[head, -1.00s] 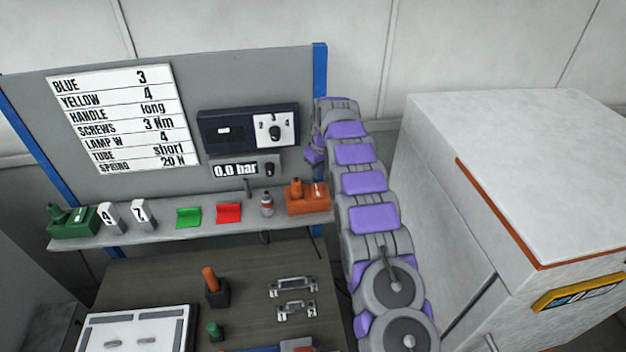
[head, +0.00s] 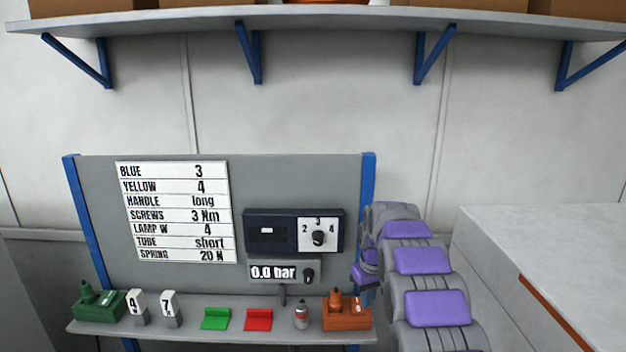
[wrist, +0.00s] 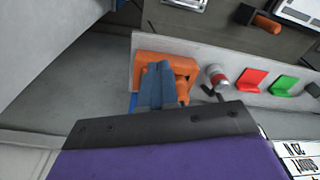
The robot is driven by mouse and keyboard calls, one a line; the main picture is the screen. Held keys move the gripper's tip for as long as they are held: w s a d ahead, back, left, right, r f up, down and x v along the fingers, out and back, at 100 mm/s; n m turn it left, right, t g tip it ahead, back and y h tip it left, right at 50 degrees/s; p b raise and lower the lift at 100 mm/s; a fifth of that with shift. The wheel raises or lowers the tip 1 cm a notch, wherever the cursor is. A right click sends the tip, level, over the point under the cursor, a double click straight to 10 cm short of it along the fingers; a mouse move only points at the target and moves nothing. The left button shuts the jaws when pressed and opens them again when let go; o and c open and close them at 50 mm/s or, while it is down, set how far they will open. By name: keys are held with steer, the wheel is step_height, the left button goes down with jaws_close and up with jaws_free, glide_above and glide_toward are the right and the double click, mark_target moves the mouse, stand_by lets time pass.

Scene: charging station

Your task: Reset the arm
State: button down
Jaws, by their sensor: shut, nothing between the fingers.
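My arm rises at the right of the head view, beside the board's blue right post. In the wrist view my gripper (wrist: 157,75) shows as two blue fingers side by side, shut and empty. They overlap the orange box (wrist: 152,60) in that picture; I cannot tell a touch, and they look apart from it. The orange box also stands at the right end of the narrow ledge in the head view (head: 345,312). The fingers cannot be made out in the head view.
The board carries a settings list (head: 176,212), a dial panel (head: 293,233) and a pressure readout (head: 280,272). The ledge (head: 200,329) holds a green box (head: 98,304), number blocks, a green holder, a red holder and a small bottle (head: 301,315). A white cabinet (head: 550,240) stands right. A shelf (head: 340,17) hangs above.

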steer(key=s+f+m+g+b, duration=0.1)
steer(key=s+f+m+b, duration=0.2)
steer(key=s+b, duration=1.5)
steer(key=s+f, duration=0.4)
steer(key=s, duration=0.7)
steer(key=s+f+m+g+b, duration=0.1)
steer(key=s+f, duration=0.4)
steer(key=s, duration=0.5)
steer(key=s+f, duration=0.4)
steer(key=s, duration=0.7)
steer(key=shift+s+a+f+b, duration=0.15)
steer(key=shift+s+f+b, duration=0.15)
steer(key=shift+b, duration=0.1)
